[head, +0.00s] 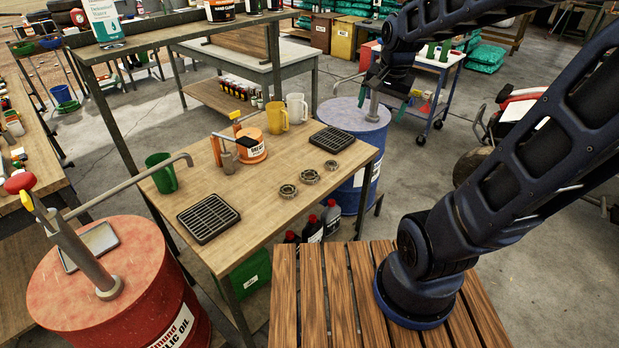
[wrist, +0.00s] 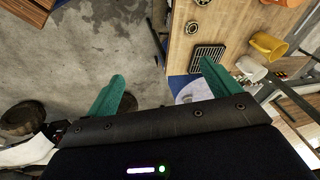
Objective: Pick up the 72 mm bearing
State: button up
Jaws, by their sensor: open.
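Three metal ring bearings lie flat in a slanting row on the wooden workbench (head: 255,215): a near one (head: 288,191), a middle one (head: 309,176) and a smaller-looking far one (head: 331,165). No size marking is readable, so I cannot tell which is 72 mm. In the wrist view, one bearing (wrist: 191,27) lies on the bench top and another (wrist: 202,2) is cut by the upper edge. My gripper (wrist: 166,88) has green fingers spread wide with nothing between them. In the head view it is raised near the blue drum, right of and apart from the bearings.
Two black grates, one near (head: 208,218) and one far (head: 332,139), lie on the bench. A green mug (head: 161,172), an orange grease tub (head: 251,146), a yellow mug (head: 277,117) and a white mug (head: 297,108) also stand there. Red (head: 110,270) and blue (head: 352,125) drums flank the bench.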

jog(key=w+a+f+m+g, duration=0.2)
jog(key=w+a+f+m, duration=0.3)
jog(key=w+a+f, duration=0.3)
jog(key=m+g, duration=0.1)
jog(key=m, duration=0.5)
send_over(309, 171)
jog(key=s, duration=0.2)
notch_tip(309, 171, down, 13)
jog(key=shift+h, duration=0.3)
jog(key=shift+s+f, duration=0.15)
jog(key=shift+f, duration=5.05)
jog(key=c, duration=1.3)
jog(key=shift+o, duration=0.2)
jog(key=shift+r, duration=0.1)
